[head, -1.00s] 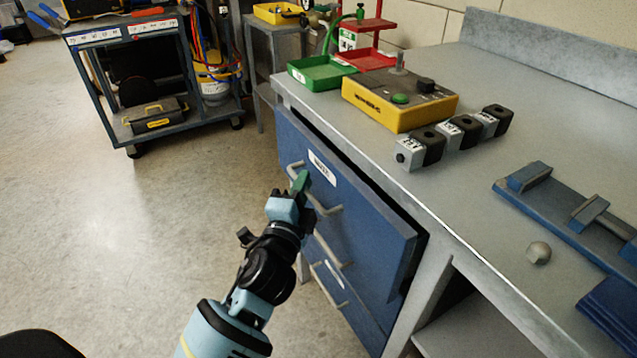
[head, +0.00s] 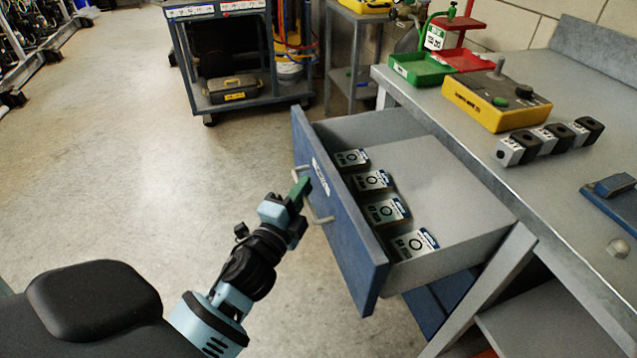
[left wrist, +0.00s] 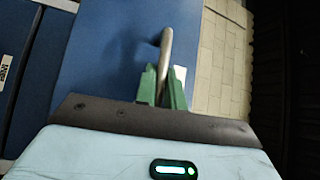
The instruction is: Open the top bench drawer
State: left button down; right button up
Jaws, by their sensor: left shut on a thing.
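The top bench drawer (head: 345,228) has a blue front and stands well out from the bench, with its grey inside showing. Several small labelled boxes (head: 388,211) lie in a row just behind its front. My left gripper (head: 301,190) is at the bar handle (head: 322,214) on the drawer front, with its green fingers shut on it. In the left wrist view the green fingers (left wrist: 162,86) close around the grey handle (left wrist: 166,50) against the blue front. My right gripper is not in view.
On the grey bench top (head: 560,90) stand a yellow control box (head: 490,103), a green tray (head: 421,69) and several small grey and black blocks (head: 548,141). A dark cart (head: 232,100) stands at the back. The floor left of the drawer is clear.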

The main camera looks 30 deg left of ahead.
pick_arm(q)
jog(key=shift+s+a, duration=1)
jog(key=shift+s, duration=0.3)
jog(key=c, duration=1.5)
grip_release()
jog(key=s+d+f, duration=0.1)
jog(key=s, duration=0.6)
jog(key=shift+s, duration=0.35)
jog(key=shift+f, duration=0.1)
